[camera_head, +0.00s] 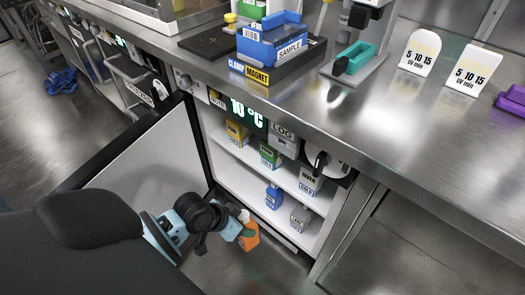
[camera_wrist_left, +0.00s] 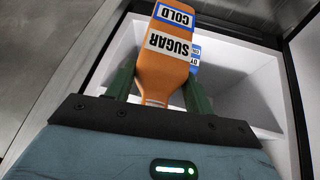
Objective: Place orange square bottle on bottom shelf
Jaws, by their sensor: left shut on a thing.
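The orange square bottle (camera_head: 249,232) is held by my left gripper (camera_head: 236,226) in front of the open cabinet, low near the bottom shelf. In the left wrist view the bottle (camera_wrist_left: 167,60) shows labels reading SUGAR and COLD, between the two green fingers of the gripper (camera_wrist_left: 160,90). The fingers are shut on it. The bottom shelf (camera_head: 243,182) is white and holds a blue bottle (camera_head: 274,196) and a grey bottle (camera_head: 301,216). In the left wrist view, another labelled bottle (camera_wrist_left: 195,58) is partly hidden behind the orange one. My right gripper is not in view.
The cabinet door (camera_head: 150,165) stands open at the left. The upper shelf (camera_head: 262,168) holds yellow, green and white bottles. A steel counter (camera_head: 400,125) runs above the cabinet, with blue boxes (camera_head: 281,45) and a stand on it. The left part of the bottom shelf looks free.

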